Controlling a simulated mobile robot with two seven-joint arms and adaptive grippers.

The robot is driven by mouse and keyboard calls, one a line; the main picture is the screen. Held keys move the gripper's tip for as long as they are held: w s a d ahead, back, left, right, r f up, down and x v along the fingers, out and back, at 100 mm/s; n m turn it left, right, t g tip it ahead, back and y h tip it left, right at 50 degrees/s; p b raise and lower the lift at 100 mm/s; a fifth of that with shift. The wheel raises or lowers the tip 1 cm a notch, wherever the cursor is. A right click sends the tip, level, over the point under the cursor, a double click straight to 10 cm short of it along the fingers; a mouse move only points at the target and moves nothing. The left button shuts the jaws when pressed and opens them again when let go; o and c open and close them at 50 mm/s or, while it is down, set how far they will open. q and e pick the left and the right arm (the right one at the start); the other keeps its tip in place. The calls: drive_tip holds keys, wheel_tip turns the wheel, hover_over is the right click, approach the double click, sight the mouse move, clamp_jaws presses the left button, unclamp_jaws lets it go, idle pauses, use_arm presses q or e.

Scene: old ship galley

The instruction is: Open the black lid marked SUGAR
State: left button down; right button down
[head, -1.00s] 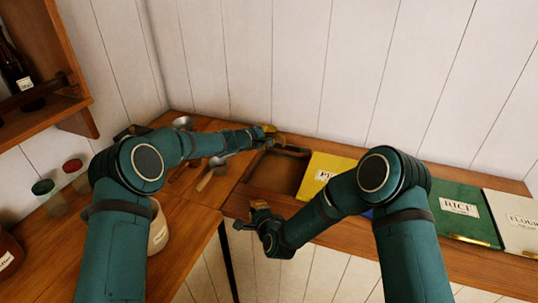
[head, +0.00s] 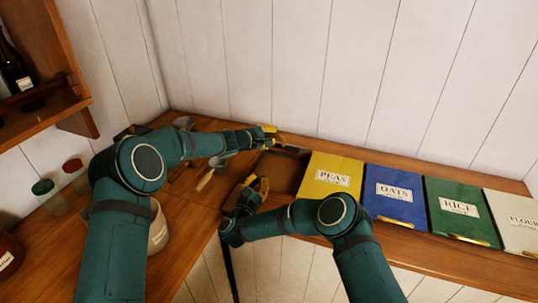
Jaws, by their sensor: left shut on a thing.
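Left of the yellow PEAS lid (head: 332,177), an uncovered brown compartment (head: 283,178) shows in the counter. A thin dark edge (head: 291,150) at its back looks like the raised black lid seen nearly edge-on; no SUGAR label is readable. My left gripper (head: 270,137) is at the back left corner of the compartment, shut on what appears to be this lid, the grip partly hidden. My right gripper (head: 256,187) is at the compartment's front left, its yellow fingers apart and nothing seen between them.
Blue OATS (head: 395,194), green RICE (head: 460,211) and white FLOUR (head: 515,219) lids lie shut to the right. A shelf with a bottle (head: 17,72) hangs upper left.

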use_arm(q)
drive_tip(key=shift+r, duration=0.1)
use_arm(e)
drive_tip(key=w+d+r, duration=0.3)
drive_tip(key=w+r, duration=0.1)
drive_tip(key=w, duration=0.5)
drive_tip(key=shift+r, duration=0.25)
